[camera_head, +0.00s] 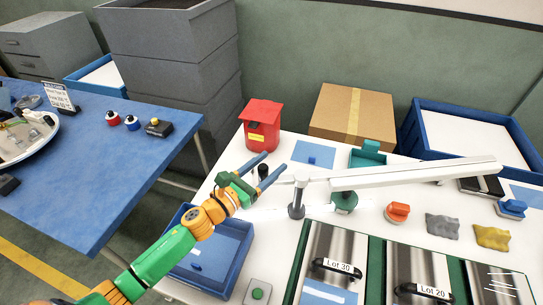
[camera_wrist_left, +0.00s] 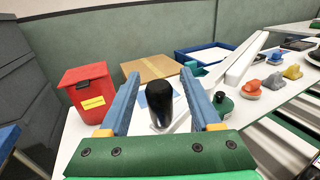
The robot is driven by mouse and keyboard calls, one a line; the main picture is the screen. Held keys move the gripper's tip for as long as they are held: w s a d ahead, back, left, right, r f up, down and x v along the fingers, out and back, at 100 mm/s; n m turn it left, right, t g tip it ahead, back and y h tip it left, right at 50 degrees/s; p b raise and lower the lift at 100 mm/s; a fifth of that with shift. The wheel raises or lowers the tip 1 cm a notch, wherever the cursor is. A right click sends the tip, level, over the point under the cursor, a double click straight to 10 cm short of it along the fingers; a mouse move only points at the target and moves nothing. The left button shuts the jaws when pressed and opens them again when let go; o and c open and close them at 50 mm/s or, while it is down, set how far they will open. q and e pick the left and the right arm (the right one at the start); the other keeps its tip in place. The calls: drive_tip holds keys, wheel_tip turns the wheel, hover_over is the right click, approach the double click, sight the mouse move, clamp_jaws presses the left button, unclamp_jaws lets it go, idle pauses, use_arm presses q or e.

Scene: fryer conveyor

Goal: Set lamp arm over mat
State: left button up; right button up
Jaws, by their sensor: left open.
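The white lamp arm (camera_head: 415,175) reaches from a grey post (camera_head: 297,200) toward the right over the white table; in the left wrist view its long white bar (camera_wrist_left: 245,60) runs toward the upper right. A black knob (camera_head: 263,171) stands at the left end of the lamp assembly. It also shows in the left wrist view (camera_wrist_left: 162,103), between the fingers. My left gripper (camera_head: 275,161) is open around the knob, with visible gaps on both sides. A blue mat (camera_head: 314,154) lies behind the post; another blue mat (camera_head: 527,195) lies at the far right. My right gripper is not in view.
A red box (camera_head: 262,124) and a cardboard box (camera_head: 352,112) stand behind my left gripper. A blue tray (camera_head: 238,245) sits below my left forearm. Metal conveyor lanes (camera_head: 335,245) lie in front.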

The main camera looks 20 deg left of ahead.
use_arm(q)
drive_tip(key=shift+w+d+f, duration=0.1)
drive_tip(key=shift+w+d, duration=0.05)
drive_tip(key=shift+w, duration=0.7)
drive_tip(key=shift+s, duration=0.1)
drive_tip(key=c, duration=0.4)
drive_tip(key=shift+d, duration=0.1)
clamp_jaws()
